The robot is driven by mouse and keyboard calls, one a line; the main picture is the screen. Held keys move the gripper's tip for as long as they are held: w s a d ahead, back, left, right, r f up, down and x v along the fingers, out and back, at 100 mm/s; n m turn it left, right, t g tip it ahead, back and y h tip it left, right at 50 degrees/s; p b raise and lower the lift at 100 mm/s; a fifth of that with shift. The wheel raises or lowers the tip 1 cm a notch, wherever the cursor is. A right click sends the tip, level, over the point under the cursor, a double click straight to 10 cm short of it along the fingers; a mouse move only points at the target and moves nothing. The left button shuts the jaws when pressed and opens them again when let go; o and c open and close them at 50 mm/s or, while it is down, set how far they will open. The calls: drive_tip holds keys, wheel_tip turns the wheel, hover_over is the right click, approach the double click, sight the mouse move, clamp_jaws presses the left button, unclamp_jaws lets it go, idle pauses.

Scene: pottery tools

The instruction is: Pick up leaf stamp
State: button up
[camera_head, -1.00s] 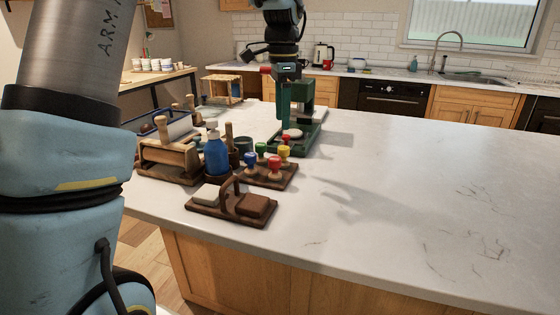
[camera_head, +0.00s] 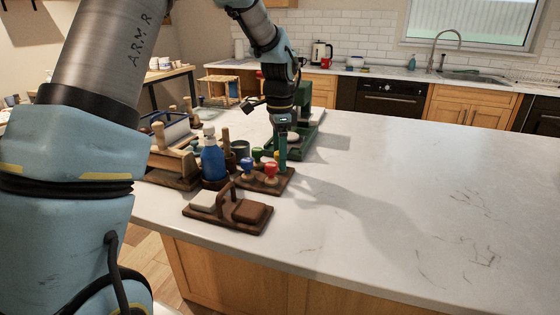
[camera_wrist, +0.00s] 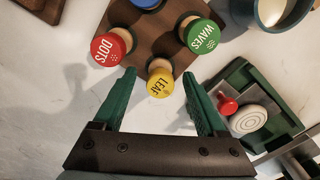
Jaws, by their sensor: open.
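The leaf stamp (camera_wrist: 160,85) has a round yellow top marked LEAF and stands upright at the edge of a brown wooden rack (camera_wrist: 150,35). In the wrist view, my gripper (camera_wrist: 158,75) is open, with one green finger on each side of the yellow top and no visible contact. I cannot tell whether the tips are level with the stamp or above it. In the head view, my gripper (camera_head: 282,158) points down over the rack and hides the leaf stamp.
The red DOTS stamp (camera_wrist: 108,48) and green WAVES stamp (camera_wrist: 200,36) stand close on either side. A blue stamp (camera_head: 248,167) shares the rack. A green press (camera_head: 303,138) stands behind. A blue bottle (camera_head: 212,160) is left. The counter (camera_head: 400,200) is clear to the right.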

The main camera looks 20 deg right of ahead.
clamp_jaws()
idle(0.5)
